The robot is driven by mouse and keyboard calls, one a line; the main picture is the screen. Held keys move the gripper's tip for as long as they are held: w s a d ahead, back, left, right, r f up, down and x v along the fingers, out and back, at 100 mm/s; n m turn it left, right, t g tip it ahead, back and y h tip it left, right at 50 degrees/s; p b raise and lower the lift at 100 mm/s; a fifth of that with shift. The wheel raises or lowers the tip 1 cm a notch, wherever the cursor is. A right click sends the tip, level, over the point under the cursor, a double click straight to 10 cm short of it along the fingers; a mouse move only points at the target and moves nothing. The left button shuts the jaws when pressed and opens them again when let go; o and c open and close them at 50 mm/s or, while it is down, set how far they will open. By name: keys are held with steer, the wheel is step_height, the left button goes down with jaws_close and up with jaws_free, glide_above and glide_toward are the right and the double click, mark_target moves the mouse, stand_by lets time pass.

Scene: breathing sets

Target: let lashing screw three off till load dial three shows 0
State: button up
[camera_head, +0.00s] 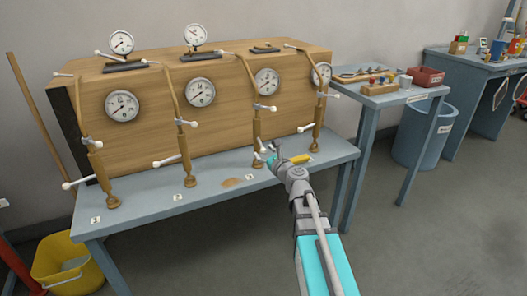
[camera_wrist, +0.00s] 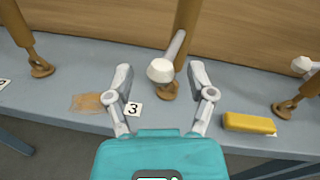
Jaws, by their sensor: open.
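Lashing screw three (camera_head: 257,128) is a brown upright post on the bench in front of the wooden case, third from the left. Its number card (camera_wrist: 133,109) reads 3 in the wrist view. Its white-knobbed turning bar (camera_wrist: 161,70) points toward the wrist camera. My gripper (camera_wrist: 160,75) is open, with one finger on each side of the knob in the picture. Whether a finger touches it, I cannot tell. In the head view my gripper (camera_head: 272,152) is low beside the post. Load dial three (camera_head: 266,82) is on the case front; its reading is too small to tell.
Lashing screw two (camera_head: 185,150) stands left and screw four (camera_head: 318,118) right. A yellow block (camera_wrist: 249,123) lies right of my gripper. A tan patch (camera_wrist: 88,103) lies left of the card. A side table (camera_head: 385,98) with small items stands at the right.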

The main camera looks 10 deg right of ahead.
steer(key=shift+v, duration=3)
steer(key=s+a+f+n+g+y, duration=0.1)
steer(key=s+a+f+n+g, duration=0.3)
steer(key=n, duration=0.5)
steer(key=s+a+f+n+g+y, duration=0.2)
steer(key=a+f+n+g, duration=0.35)
steer(key=n, duration=0.25)
steer(key=s+d+f+n+g+h, duration=0.4)
steer(key=s+f+n+g+h, duration=0.45)
steer(key=s+n, duration=0.45)
step_height(320, 180, up, 33)
steer(key=p, duration=3.4)
steer(key=shift+w+t, duration=0.15)
steer(key=shift+t, duration=0.25)
steer(key=shift+a+r, duration=0.15)
